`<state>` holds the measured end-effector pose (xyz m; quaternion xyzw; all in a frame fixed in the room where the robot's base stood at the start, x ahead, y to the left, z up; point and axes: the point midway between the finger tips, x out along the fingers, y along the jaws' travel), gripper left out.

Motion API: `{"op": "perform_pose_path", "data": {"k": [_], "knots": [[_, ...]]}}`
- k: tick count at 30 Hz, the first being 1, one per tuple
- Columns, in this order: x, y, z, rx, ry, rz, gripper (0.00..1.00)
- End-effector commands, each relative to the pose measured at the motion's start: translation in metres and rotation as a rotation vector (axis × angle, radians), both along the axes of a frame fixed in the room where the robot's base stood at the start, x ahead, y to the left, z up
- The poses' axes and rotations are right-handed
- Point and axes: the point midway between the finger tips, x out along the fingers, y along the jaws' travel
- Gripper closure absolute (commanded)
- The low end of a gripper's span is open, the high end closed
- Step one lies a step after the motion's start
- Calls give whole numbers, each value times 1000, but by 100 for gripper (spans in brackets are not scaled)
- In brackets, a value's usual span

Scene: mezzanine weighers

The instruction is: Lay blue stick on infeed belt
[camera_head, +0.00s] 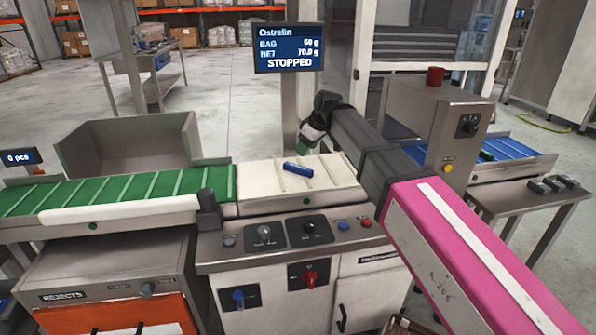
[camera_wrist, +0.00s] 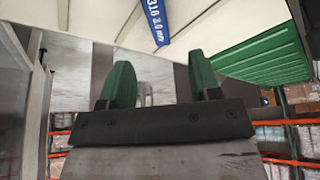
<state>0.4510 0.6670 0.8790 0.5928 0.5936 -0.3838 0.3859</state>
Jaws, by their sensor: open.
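The blue stick (camera_head: 298,169) lies flat on the white belt (camera_head: 262,180) in the middle of the machine. It also shows in the wrist view (camera_wrist: 156,22), with white lettering reading "316 3.0 mm". A green cleated belt (camera_head: 120,190) adjoins on the left, and a blue belt (camera_head: 515,147) is on the right. I cannot tell by a label which is the infeed belt. My gripper (camera_head: 306,143) is above and behind the white belt, apart from the stick. In the wrist view its two green fingers (camera_wrist: 161,75) are spread and empty.
A display post (camera_head: 290,47) reading "STOPPED" stands behind the white belt. A grey metal housing (camera_head: 428,115) with a red object (camera_head: 435,76) on top stands right of my arm. An open metal bin (camera_head: 130,150) stands behind the green belt. Dark blocks (camera_head: 548,185) lie on the right-hand table.

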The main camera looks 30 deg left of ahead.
Motion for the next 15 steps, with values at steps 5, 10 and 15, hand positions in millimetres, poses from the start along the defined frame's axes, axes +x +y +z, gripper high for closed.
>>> {"op": "perform_pose_path", "data": {"k": [5,10,15], "knots": [[1,11,-25,-1,2,-1,43],[1,17,-38,0,1,-3,43],[1,20,-49,0,2,-2,43]]}}
